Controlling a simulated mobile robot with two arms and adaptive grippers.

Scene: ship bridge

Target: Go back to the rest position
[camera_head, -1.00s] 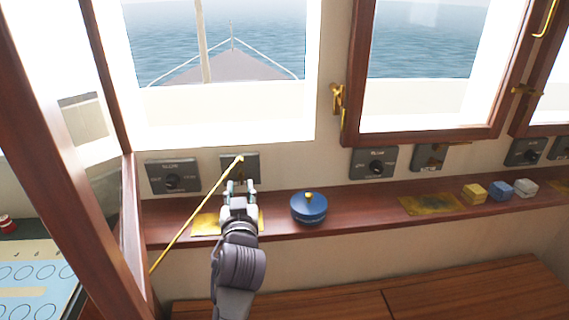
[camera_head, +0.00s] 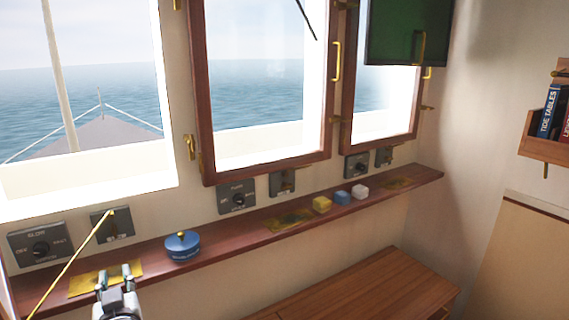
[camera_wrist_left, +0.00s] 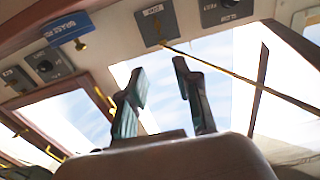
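My left gripper (camera_head: 115,272) shows at the lower left of the head view, above the left end of the wooden shelf (camera_head: 228,245). In the left wrist view its two fingers (camera_wrist_left: 159,70) stand apart with nothing between them, so it is open and empty. A thin yellow rod (camera_head: 75,255) slants from a switch panel (camera_head: 113,228) down to the left, close to the gripper. The rod also shows in the wrist view (camera_wrist_left: 235,73), beyond the fingertips. My right gripper is not in view.
A blue lidded pot (camera_head: 183,247) stands right of the gripper. Yellow (camera_head: 322,205), blue (camera_head: 342,198) and white (camera_head: 361,192) blocks sit farther right on the shelf. Knob panels (camera_head: 237,197) line the wall. A wooden bench (camera_head: 365,292) stands below. A bookshelf (camera_head: 540,150) hangs at right.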

